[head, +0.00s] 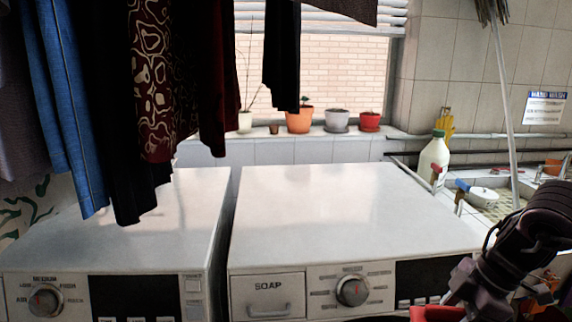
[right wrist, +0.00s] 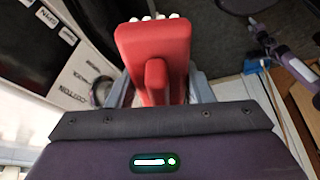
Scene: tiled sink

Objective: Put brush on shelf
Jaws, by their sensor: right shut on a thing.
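A red brush (right wrist: 153,50) with white bristles at its far end is between the fingers of my right gripper (right wrist: 157,88), which is shut on it. In the head view, part of my right arm (head: 500,265) is at the lower right, in front of the right machine. A red piece (head: 438,313), likely the brush, shows at the bottom edge there; most of it is cut off. My left gripper is not in view. No shelf is clearly identifiable; a window ledge (head: 355,132) with pots is at the back.
Two white washing machines (head: 330,215) (head: 185,215) have clear tops. Dark clothes (head: 130,100) hang at the upper left. A white bottle (head: 432,160), a tiled sink (head: 495,205) and a leaning pole (head: 507,100) are at the right.

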